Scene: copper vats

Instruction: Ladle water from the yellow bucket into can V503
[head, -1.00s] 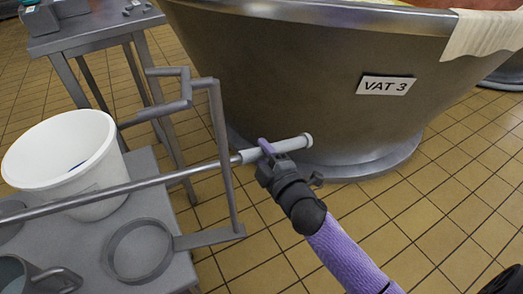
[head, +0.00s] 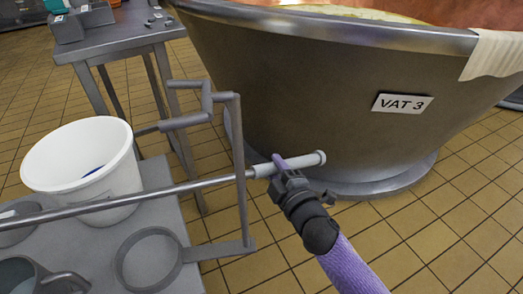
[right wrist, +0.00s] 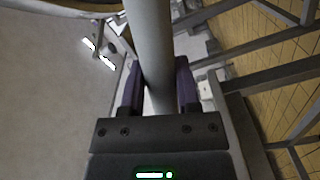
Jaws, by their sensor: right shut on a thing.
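My right gripper (head: 283,167) is shut on the pale grip of a long metal ladle handle (head: 140,200). The handle runs left across the work surface and out of the picture, so its bowl is not in view. In the right wrist view the handle (right wrist: 150,40) passes between the purple fingers. A grey can (head: 22,278) with a side handle is cut off at the lower left, and no name can be read on it. No yellow bucket shows. My left gripper is not in view.
A white bucket (head: 70,160) with something blue inside stands behind the handle. A grey cart (head: 190,272) has an empty ring holder (head: 140,288) and an upright bent frame (head: 238,170). VAT 3 (head: 300,100) stands behind my gripper. A side table (head: 120,32) is at the back left.

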